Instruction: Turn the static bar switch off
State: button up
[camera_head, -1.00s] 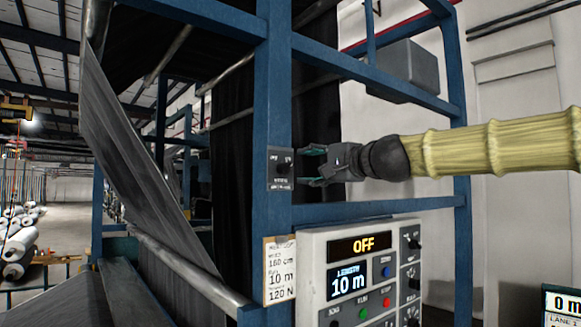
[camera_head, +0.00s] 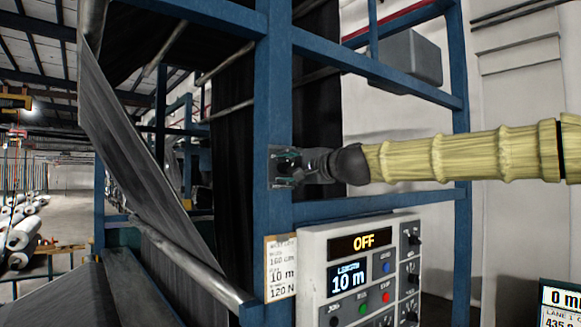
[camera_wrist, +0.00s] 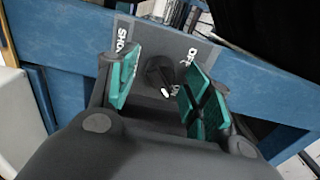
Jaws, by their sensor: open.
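The static bar switch is a small dark plate with a black knob on the blue upright post. In the wrist view the knob (camera_wrist: 160,74) stands between my two green finger pads, with a pale mark on it. The plate (camera_wrist: 196,54) carries white lettering, only partly readable. My gripper (camera_head: 284,167) is at the plate in the head view and covers most of it. In the wrist view my gripper (camera_wrist: 163,88) is open, with one finger on each side of the knob. I cannot tell whether either finger touches the knob.
The blue frame post (camera_head: 273,110) carries the plate. Below it is a white control panel (camera_head: 313,262) reading OFF and 10 m, with several knobs and buttons. A paper card (camera_head: 281,268) hangs beside it. A dark web of material (camera_head: 135,150) slants down at left.

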jog(key=c, duration=1.1)
jog(key=shift+o, duration=0.2)
jog(key=shift+f+n+b, duration=0.1)
jog(key=shift+n+b, duration=0.3)
jog(key=shift+b, duration=0.05)
jog(key=shift+f+n+b, duration=0.15)
jog(key=shift+n+b, duration=0.75)
jog(key=shift+b, duration=0.05)
jog(key=n+b, duration=0.5)
jog(key=n, duration=0.1)
jog(key=n+b, duration=0.2)
jog(key=n, duration=0.3)
jog(key=shift+b, duration=0.4)
jog(key=n+b, duration=0.1)
jog(key=n, duration=0.3)
jog(key=shift+r+n, duration=0.2)
jog(key=shift+n, duration=0.1)
